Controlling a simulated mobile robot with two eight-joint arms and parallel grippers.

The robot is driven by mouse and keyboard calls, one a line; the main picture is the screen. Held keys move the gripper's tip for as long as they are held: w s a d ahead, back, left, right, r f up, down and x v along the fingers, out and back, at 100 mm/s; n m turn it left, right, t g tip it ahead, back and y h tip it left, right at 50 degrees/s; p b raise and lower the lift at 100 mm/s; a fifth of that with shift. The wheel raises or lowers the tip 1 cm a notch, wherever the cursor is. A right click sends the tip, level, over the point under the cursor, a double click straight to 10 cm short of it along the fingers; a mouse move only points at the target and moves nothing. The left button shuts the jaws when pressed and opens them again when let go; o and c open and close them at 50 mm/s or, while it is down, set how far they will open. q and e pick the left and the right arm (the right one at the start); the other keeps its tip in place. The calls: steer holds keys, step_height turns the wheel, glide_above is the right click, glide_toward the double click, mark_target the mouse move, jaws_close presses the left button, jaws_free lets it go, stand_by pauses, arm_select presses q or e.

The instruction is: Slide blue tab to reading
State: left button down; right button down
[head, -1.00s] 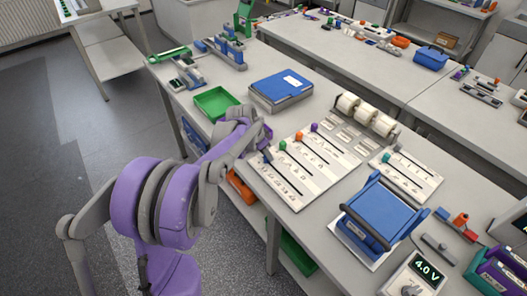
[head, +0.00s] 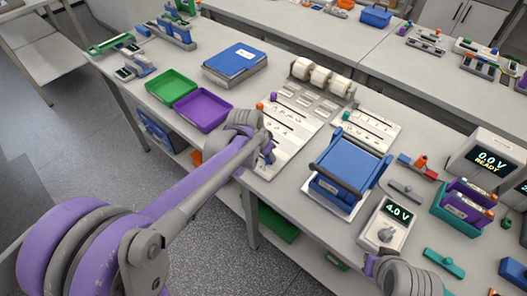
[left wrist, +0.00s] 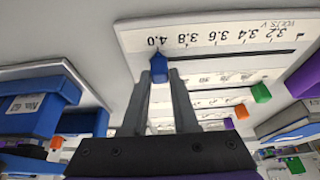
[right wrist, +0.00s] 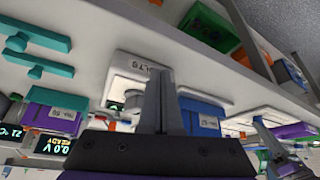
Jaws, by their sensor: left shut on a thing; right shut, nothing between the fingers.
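The blue tab (left wrist: 158,68) shows in the left wrist view between the fingertips of my left gripper (left wrist: 160,76). It sits by the 4.0 end of the printed scale (left wrist: 215,40), which runs 4.0, 3.8, 3.6, 3.4, 3.2. In the head view my left gripper (head: 268,155) is at the near edge of the white slider board (head: 300,130), and the tab is mostly hidden there. The meter (head: 388,222) reads 4.0 V. My right gripper (right wrist: 160,75) is shut and empty. In the head view it is at the lower right, near the meter.
A blue device (head: 345,170) stands right of the slider board. Purple (head: 203,110) and green (head: 171,85) trays and a blue binder (head: 235,65) lie behind left. A unit reading 0.0 V READY (head: 488,160) and a teal holder of purple cells (head: 462,210) stand at right.

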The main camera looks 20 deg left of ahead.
arm_select(q)
steer(key=shift+s+d, duration=0.1)
steer(key=shift+d, duration=0.05)
steer(key=c, duration=0.7)
jaws_free()
steer(key=shift+d, duration=0.15)
steer(key=shift+r, duration=0.2)
steer(key=v, duration=1)
steer(key=shift+s+r+p, duration=0.1)
steer(key=shift+r+p, duration=0.1)
steer(key=shift+p, duration=0.2)
steer(key=shift+s, duration=0.1)
steer(key=s+f+n, duration=0.1)
steer(key=s+f, duration=0.1)
steer(key=s, duration=0.4)
steer(key=s+f+n+t+y, duration=0.1)
steer(key=s+f+n, duration=0.1)
steer(key=s, duration=0.4)
steer(key=s+a+f+n, duration=0.1)
steer(key=s+f, duration=0.3)
steer(key=s, duration=0.2)
steer(key=shift+a+y, duration=0.15)
steer(key=shift+y, duration=0.25)
